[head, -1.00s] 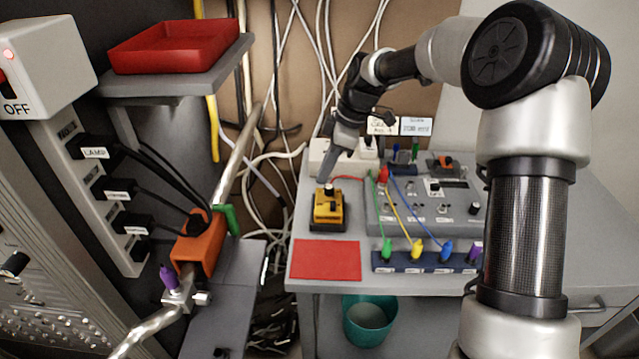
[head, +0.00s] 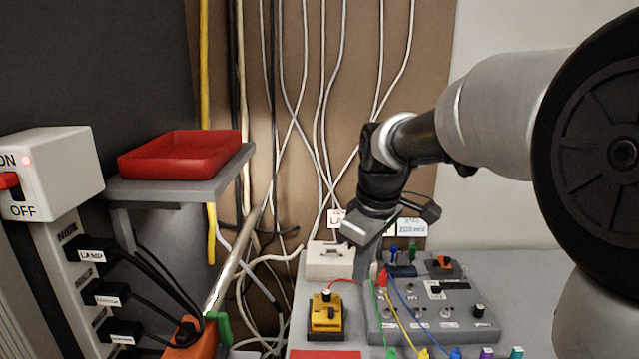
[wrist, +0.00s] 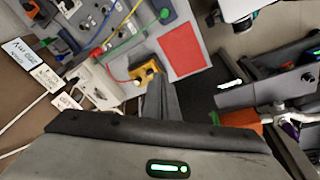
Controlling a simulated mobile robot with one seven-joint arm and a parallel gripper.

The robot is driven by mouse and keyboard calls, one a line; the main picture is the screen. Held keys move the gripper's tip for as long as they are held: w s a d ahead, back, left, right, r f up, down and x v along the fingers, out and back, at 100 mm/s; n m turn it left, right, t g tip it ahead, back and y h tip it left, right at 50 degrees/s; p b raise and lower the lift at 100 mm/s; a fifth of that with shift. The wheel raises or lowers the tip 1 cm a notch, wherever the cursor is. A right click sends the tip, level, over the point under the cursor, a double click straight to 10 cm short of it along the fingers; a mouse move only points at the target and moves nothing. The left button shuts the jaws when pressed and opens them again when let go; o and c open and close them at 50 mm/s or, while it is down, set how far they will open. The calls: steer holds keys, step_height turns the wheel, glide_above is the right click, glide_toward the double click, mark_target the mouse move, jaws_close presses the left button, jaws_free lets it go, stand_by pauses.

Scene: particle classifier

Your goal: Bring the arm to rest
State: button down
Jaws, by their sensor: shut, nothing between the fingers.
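My gripper (head: 362,264) is above the grey workbench in the head view, pointing down behind and to the right of the yellow box with a black knob (head: 326,314). It is shut and empty. My arm comes in from the right of the head view, with its upper links large in front. In the wrist view the shut fingers (wrist: 160,88) show in the middle, with the yellow box (wrist: 146,73) just beyond them.
A grey panel (head: 455,318) with plugged cables stands right of my gripper. A white box (head: 328,262) is behind. A red mat (wrist: 184,51) lies at the bench front. At left are a red tray (head: 180,158) on a shelf and a power switch box (head: 50,172).

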steer(key=s+d+r+m+t+p, duration=0.1)
steer(key=s+d+r+m+t, duration=0.3)
steer(key=s, duration=0.6)
steer(key=s+d+m+g+p, duration=0.1)
steer(key=s+d+m, duration=0.1)
steer(key=s+m, duration=0.6)
step_height(320, 180, up, 14)
steer(key=s+n+p, duration=0.1)
steer(key=s+p, duration=0.1)
steer(key=p, duration=1.2)
steer(key=shift+r+n+h, duration=0.25)
steer(key=shift+n+h, duration=0.15)
steer(key=shift+s, duration=0.1)
